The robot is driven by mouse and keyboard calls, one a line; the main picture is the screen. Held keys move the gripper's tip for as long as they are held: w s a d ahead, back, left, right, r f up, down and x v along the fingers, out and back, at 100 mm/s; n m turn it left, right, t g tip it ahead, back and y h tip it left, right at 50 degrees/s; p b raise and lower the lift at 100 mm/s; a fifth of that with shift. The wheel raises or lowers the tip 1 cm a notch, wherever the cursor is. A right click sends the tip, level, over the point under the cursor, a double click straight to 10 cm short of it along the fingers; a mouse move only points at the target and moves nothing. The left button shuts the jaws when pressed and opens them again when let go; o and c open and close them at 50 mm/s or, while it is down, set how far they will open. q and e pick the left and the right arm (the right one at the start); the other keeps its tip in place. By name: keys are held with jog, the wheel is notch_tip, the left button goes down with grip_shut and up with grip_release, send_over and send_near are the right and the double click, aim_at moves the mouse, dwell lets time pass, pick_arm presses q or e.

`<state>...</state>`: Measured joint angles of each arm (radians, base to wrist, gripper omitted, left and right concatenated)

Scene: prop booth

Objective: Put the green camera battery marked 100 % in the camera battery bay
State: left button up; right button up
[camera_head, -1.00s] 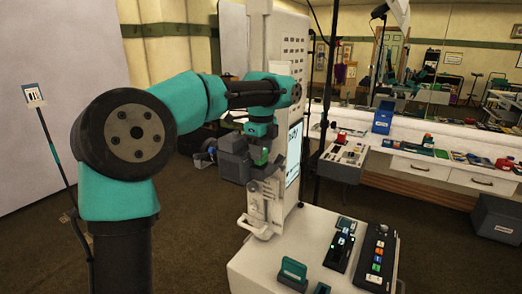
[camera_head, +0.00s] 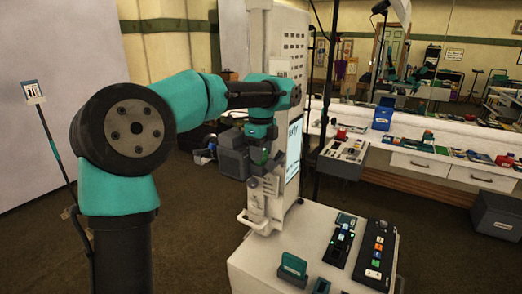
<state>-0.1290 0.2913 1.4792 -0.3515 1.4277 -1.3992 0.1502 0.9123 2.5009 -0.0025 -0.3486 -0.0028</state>
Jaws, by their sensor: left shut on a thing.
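My left gripper (camera_head: 262,158) is at the end of the teal arm, beside the tall white cabinet and above the near white cart. Just below the gripper is a pale upright part (camera_head: 260,190) on the cabinet's near side. I cannot tell whether it touches the held thing, or which part is the camera battery bay. My right gripper is not in view.
The white cart top (camera_head: 270,245) holds a teal block in a dark stand (camera_head: 293,267), a dark device with small lights (camera_head: 340,243) and a dark button panel (camera_head: 376,255). A long counter with drawers (camera_head: 450,170) stands behind right. The floor in front left is clear.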

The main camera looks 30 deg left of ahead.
pick_arm(q)
jog(key=shift+f, duration=0.55)
dwell(0.4)
jog(key=o, duration=1.1)
jog(key=shift+r, duration=0.15)
jog(key=shift+r, duration=3.35)
